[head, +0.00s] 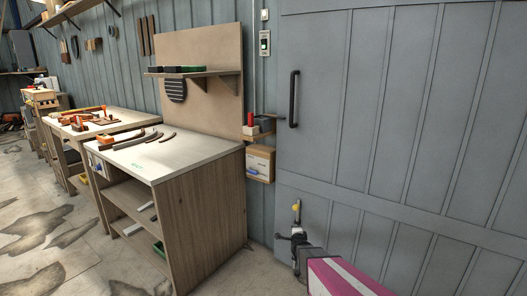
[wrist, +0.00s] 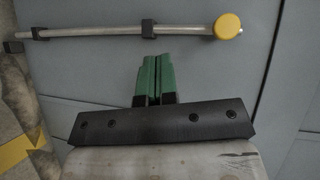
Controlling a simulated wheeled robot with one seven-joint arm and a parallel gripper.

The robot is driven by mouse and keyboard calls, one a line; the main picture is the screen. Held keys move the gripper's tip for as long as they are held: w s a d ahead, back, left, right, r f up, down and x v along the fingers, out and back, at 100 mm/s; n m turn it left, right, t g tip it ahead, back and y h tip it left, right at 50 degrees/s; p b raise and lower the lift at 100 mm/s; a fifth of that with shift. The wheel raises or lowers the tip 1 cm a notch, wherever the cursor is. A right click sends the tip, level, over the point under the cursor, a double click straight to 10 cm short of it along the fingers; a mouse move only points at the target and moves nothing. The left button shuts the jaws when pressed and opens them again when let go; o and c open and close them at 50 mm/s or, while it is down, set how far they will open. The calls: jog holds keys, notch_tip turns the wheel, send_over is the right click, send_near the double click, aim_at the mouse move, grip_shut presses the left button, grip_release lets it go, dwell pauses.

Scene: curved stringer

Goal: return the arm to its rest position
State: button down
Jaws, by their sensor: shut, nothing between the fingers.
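My gripper (wrist: 158,60) shows in the wrist view as two green fingers lying side by side, shut and empty, behind a black bar of my own. In the head view my arm (head: 340,278) comes in at the bottom right, pink with a white stripe, with a grey wrist part at its end. The fingers themselves are not clear in the head view.
A grey pipe (wrist: 90,32) with a yellow knob (wrist: 228,26) runs beyond the fingers. The near workbench (head: 195,157) carries curved wooden strips (head: 158,136). A small wall shelf (head: 260,163) and a panelled door (head: 400,110) with a black handle (head: 294,98) are close. Floor at left is open.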

jog(key=s+r+n+g, duration=0.3)
jog(key=s+n+g, duration=0.2)
jog(key=s, duration=0.5)
jog(key=s+d+r+n+g, duration=0.1)
jog(key=s+r+n+g, duration=0.3)
jog(key=s, duration=0.6)
jog(key=s+d+r+n+g, duration=0.1)
jog(key=s+r+n+g, duration=0.3)
jog(key=s+n+g, duration=0.2)
jog(key=s+n, duration=0.2)
jog(key=s, duration=0.2)
jog(key=shift+s+g, duration=0.2)
jog(key=shift+g, duration=0.1)
